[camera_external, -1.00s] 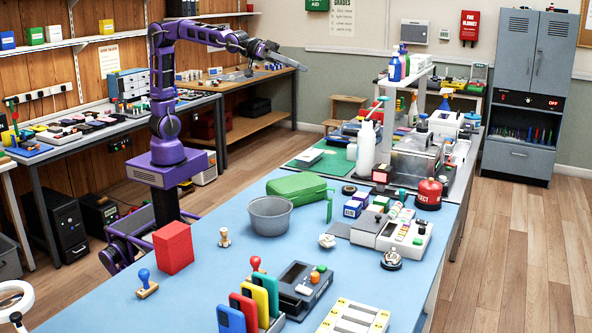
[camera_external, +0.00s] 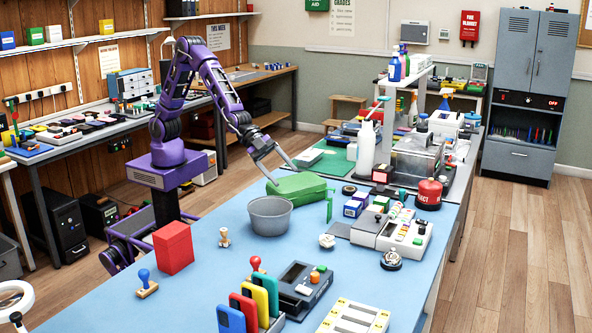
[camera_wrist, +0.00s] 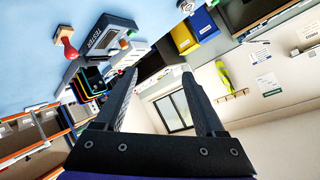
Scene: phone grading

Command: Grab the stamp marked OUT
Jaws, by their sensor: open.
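Three hand stamps stand on the blue table in the external view: one with a blue handle (camera_external: 145,278) on a wooden base, a pale wooden one (camera_external: 224,238), and one with a red handle (camera_external: 256,263), partly hidden by the phone rack. I cannot read which is marked OUT. A red-handled stamp (camera_wrist: 68,46) with a wooden base also shows at upper left in the wrist view. My gripper (camera_external: 286,175) is open and empty, over the far end of the table by the green case, away from the stamps. Its spread fingers (camera_wrist: 160,75) show in the wrist view.
The green case (camera_external: 297,187) and grey bucket (camera_external: 270,216) stand between my gripper and the stamps. A red box (camera_external: 173,248) stands left. A tester (camera_external: 299,290) and colourful phone rack (camera_external: 262,310) are near the red-handled stamp. Clear blue surface surrounds the pale stamp.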

